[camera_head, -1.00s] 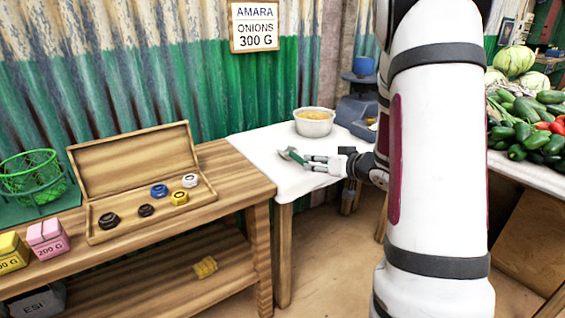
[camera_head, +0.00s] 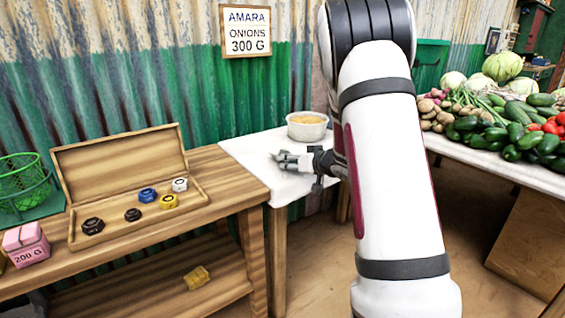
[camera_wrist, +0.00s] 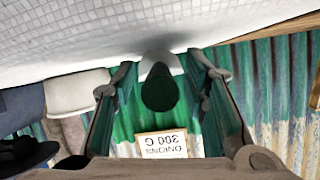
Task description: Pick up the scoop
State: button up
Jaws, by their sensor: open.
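The scoop (camera_wrist: 160,92) shows in the wrist view as a dark green handle end with a pale grey part behind it, against the white table top. It sits between the two fingers of my gripper (camera_wrist: 162,68), with a gap on each side. In the head view my gripper (camera_head: 285,160) is low over the left part of the white table (camera_head: 245,150), its fingers pointing left. The fingers are apart and hold nothing. In the head view the scoop cannot be told apart from the fingers.
A white bowl (camera_head: 307,128) of yellowish contents stands behind my gripper; it also shows in the wrist view (camera_wrist: 78,92). A wooden table (camera_head: 225,185) on the left holds an open weight box (camera_head: 120,175). Vegetables cover the table (camera_head: 475,160) on the right.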

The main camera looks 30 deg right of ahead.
grip_shut()
jog(key=shift+r, duration=0.15)
